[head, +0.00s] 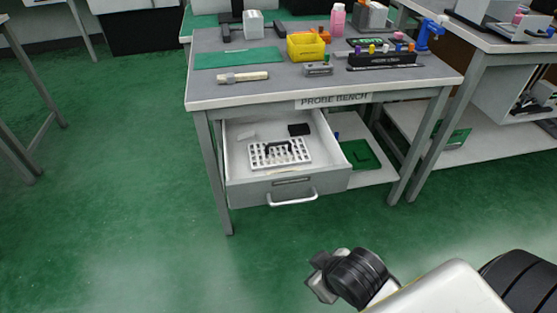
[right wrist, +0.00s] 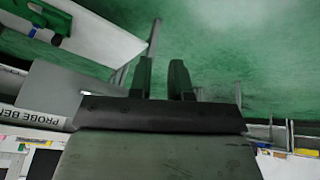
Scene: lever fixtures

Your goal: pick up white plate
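A white perforated plate (head: 280,153) with a black handle on top lies flat in the open drawer (head: 273,191) of the probe bench. My right gripper (head: 322,276) is low in the head view, in front of the drawer and to its right, well apart from the plate. In the right wrist view its two dark fingers (right wrist: 162,62) stand apart with nothing between them. The plate cannot be made out in the right wrist view. My left gripper is not in view.
A small black block (head: 299,129) lies behind the plate in the drawer. The bench top (head: 225,97) holds a yellow bin (head: 306,47), a green mat (head: 239,58) and several tools. A green board (head: 360,154) lies on the lower shelf. The green floor (head: 130,220) left of the bench is clear.

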